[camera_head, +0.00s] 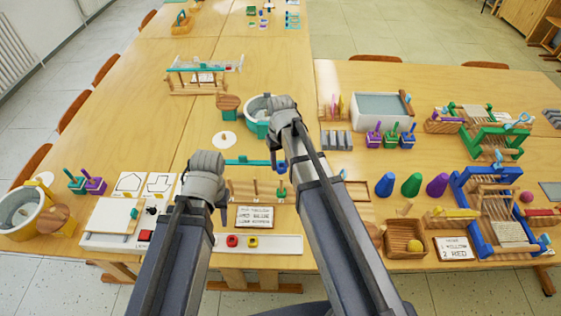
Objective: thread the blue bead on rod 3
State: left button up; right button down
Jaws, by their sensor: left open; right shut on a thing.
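My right gripper (277,150) is shut on the small blue bead (281,166). The bead hangs just above the wooden rod stand (240,188), over its right end. Several upright wooden rods show on the stand, and a green piece (281,195) sits low at the rightmost visible rod, below the blue bead. I cannot read rod numbers. The blue bead appears apart from the rod tip, but the gap is too small to judge. My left gripper (220,208) is open and empty, to the left of the stand. My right arm hides the space right of the stand.
A printed card (255,217) stands before the stand. A white tray (285,244) in front holds a red bead (232,240) and a yellow bead (252,242). A teal bar (247,162) lies behind the stand. A white board (112,217) is at left.

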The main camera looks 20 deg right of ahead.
jog(key=shift+f+b, duration=1.15)
jog(key=shift+f, duration=0.3)
jog(key=shift+f+b, duration=0.8)
dwell(0.7)
jog(key=shift+f+b, duration=0.4)
jog(key=shift+f+b, duration=0.5)
dwell(0.7)
dwell(0.4)
jog(key=shift+c, duration=1.7)
grip_release()
jog(key=shift+r, duration=0.1)
notch_tip(320, 180, up, 8)
jog(key=p, duration=0.8)
